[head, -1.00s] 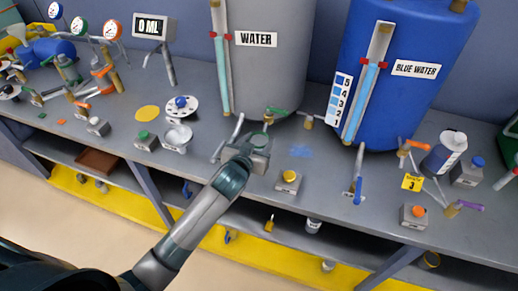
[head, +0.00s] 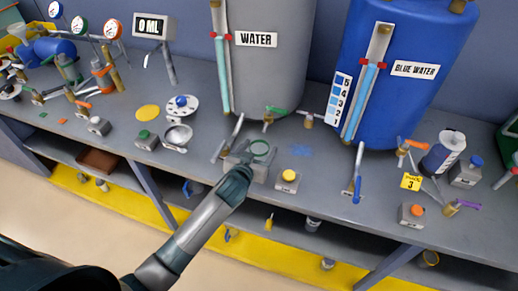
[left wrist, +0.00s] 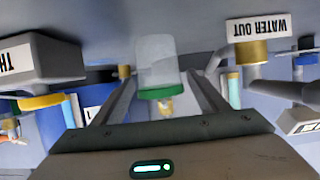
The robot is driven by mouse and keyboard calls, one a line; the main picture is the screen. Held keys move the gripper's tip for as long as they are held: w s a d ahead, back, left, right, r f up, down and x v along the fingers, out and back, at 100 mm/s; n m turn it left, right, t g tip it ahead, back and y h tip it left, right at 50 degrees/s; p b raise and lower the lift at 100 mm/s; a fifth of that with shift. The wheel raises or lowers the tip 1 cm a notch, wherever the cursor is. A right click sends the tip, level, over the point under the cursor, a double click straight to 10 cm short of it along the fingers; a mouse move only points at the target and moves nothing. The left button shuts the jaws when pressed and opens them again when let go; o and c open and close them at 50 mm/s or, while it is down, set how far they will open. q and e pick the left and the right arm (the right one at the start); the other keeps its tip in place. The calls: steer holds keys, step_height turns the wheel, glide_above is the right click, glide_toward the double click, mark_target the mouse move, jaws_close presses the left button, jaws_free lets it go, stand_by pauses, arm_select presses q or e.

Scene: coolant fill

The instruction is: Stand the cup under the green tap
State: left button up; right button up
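The cup (left wrist: 158,62) is clear with a green rim band; the left wrist view shows it upside down. The green tap (head: 274,113) sits at the foot of the WATER tank, behind the cup. A brass part (left wrist: 165,106) shows just past the cup's rim. Whether the cup's base touches anything is hidden. My right gripper is out of view.
The grey WATER tank (head: 262,75) and the blue BLUE WATER tank (head: 400,95) stand at the back. A yellow-button box (head: 288,180) is right of the cup. A blue-handled lever (head: 356,188) stands farther right.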

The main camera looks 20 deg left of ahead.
arm_select(q)
steer(key=shift+r, duration=0.1)
steer(key=shift+r, duration=0.15)
steer(key=shift+s, duration=0.55)
steer(key=b+v, duration=0.2)
steer(key=v, duration=0.9)
